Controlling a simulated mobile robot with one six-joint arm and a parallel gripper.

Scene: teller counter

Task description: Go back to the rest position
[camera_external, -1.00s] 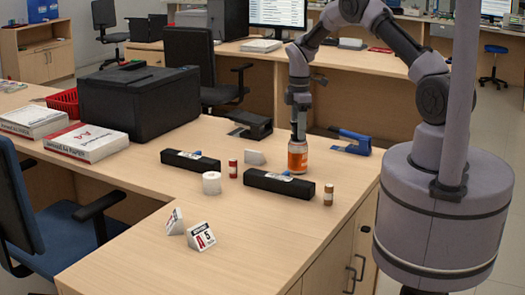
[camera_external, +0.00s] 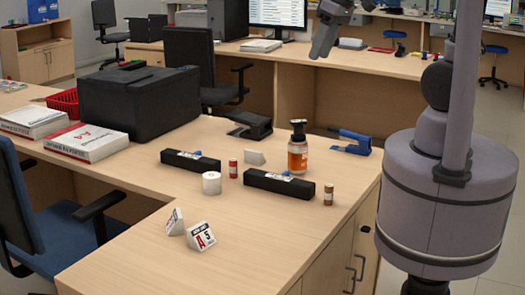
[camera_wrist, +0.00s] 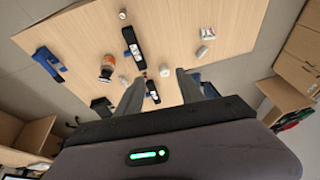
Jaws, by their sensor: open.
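My gripper (camera_external: 318,50) is raised at the top of the outside view, high above the counter and well clear of it. In the wrist view its two fingers (camera_wrist: 160,76) are spread apart with nothing held between them. An orange bottle with a dark cap (camera_external: 298,158) stands upright on the wooden counter (camera_external: 130,245); it also shows in the wrist view (camera_wrist: 107,68), apart from the fingers. My upper arm is partly cut off by the top of the outside view.
Two long black boxes (camera_external: 190,161) (camera_external: 278,185), a white roll (camera_external: 211,183), two small jars (camera_external: 232,168) (camera_external: 328,194) and number signs (camera_external: 201,236) stand on the counter. The air around my gripper looks free.

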